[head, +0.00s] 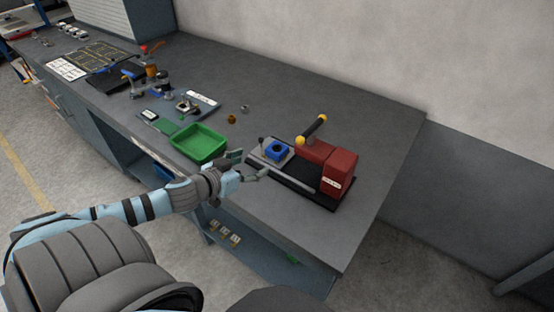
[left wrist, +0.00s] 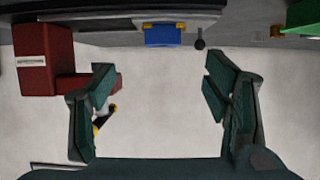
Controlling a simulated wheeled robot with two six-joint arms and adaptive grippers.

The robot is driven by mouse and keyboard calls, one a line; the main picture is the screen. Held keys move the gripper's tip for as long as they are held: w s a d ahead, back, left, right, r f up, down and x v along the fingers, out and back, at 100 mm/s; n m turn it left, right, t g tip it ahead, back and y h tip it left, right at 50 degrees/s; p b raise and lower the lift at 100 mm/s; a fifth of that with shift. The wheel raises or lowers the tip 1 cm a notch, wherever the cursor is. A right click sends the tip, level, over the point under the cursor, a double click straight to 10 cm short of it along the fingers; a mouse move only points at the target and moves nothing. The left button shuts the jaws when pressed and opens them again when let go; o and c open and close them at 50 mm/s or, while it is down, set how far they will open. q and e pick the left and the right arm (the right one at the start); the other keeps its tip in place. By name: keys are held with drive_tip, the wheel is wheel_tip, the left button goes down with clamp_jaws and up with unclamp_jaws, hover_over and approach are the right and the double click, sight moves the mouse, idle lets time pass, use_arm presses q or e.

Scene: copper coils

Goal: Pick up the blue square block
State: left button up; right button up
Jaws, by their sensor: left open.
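The blue square block (head: 277,150) has a dark round hole in its top. It sits on the grey plate of a red press-like fixture (head: 327,166) on the bench. In the left wrist view the blue block (left wrist: 162,36) shows near the top centre, beyond the fingertips. My left gripper (head: 251,166) is open and empty, just left of the block at the front side of the bench. In the left wrist view its two fingers (left wrist: 160,88) are spread wide, with only pale background between them. My right gripper is not in view.
A green tray (head: 200,143) stands left of the fixture, close to my gripper. A bar with yellow knobs (head: 313,129) rises behind the block. A copper-coloured ring (head: 231,119) lies further back. The bench's right end and back strip are clear.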

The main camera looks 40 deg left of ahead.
sight(272, 152)
use_arm(q)
drive_tip(key=w+f+b, duration=0.2)
drive_tip(key=w+b, duration=0.1)
drive_tip(key=shift+w+f+b, duration=0.3)
drive_tip(key=shift+f, duration=0.1)
drive_tip(key=b+x, duration=0.1)
drive_tip(key=x, duration=0.1)
drive_tip(key=r+b+x, duration=0.1)
drive_tip(key=x, duration=0.1)
drive_tip(key=b+x, duration=0.1)
drive_tip(key=x, duration=0.1)
drive_tip(key=shift+w+a+r, duration=0.1)
drive_tip(key=shift+w+a, duration=0.15)
drive_tip(key=shift+w, duration=0.3)
drive_tip(key=shift+c, duration=0.2)
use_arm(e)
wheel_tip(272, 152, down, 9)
use_arm(q)
drive_tip(key=c, duration=1.4)
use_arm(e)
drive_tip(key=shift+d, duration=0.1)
